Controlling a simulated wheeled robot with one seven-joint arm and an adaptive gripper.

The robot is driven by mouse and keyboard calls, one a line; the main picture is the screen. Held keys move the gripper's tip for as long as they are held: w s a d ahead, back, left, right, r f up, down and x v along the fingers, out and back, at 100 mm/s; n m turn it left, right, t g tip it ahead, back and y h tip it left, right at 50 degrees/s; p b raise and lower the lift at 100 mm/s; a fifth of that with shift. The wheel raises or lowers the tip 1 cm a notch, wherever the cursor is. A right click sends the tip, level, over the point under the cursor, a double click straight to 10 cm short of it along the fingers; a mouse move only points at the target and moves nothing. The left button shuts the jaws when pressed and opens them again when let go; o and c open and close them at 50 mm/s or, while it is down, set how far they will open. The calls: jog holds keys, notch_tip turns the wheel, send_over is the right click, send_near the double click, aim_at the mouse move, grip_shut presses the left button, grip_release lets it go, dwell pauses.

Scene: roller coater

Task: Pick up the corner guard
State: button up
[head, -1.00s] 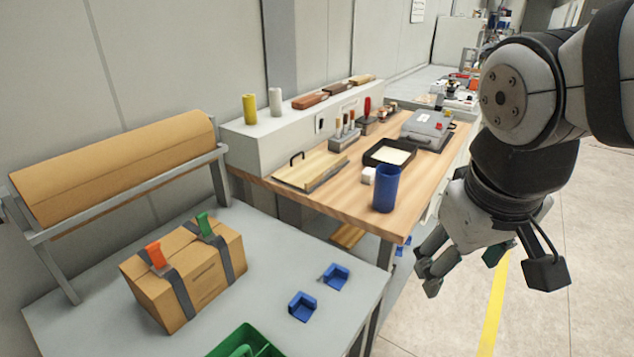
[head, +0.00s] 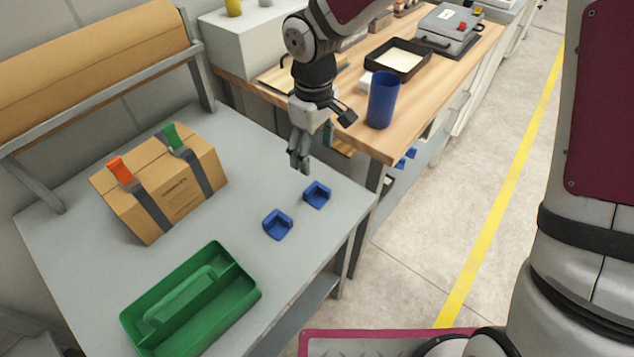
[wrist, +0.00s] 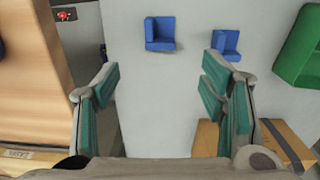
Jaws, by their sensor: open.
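Two blue corner guards lie apart on the grey table, right of the cardboard box. One corner guard (head: 317,194) is nearer the wooden bench; it also shows in the wrist view (wrist: 160,33). The other corner guard (head: 278,224) is nearer the green tray and shows at the upper right in the wrist view (wrist: 226,43). My gripper (head: 302,168) is above the table, just behind the nearer-to-bench guard in the head view. In the wrist view its teal-padded fingers (wrist: 160,78) are spread with nothing between them, and both guards lie beyond the fingertips.
A strapped cardboard box (head: 160,190) stands left of my gripper. A green tray (head: 250,266) is at the table's front. A wooden bench (head: 370,142) with a blue cup (head: 382,100) stands behind right. The table around the guards is clear.

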aim_at(315, 196)
notch_tip(315, 196, down, 14)
jog(key=shift+r, duration=0.15)
dwell(0.5)
jog(key=shift+d, duration=0.1)
jog(key=shift+c, duration=0.6)
jog(key=c, duration=0.9)
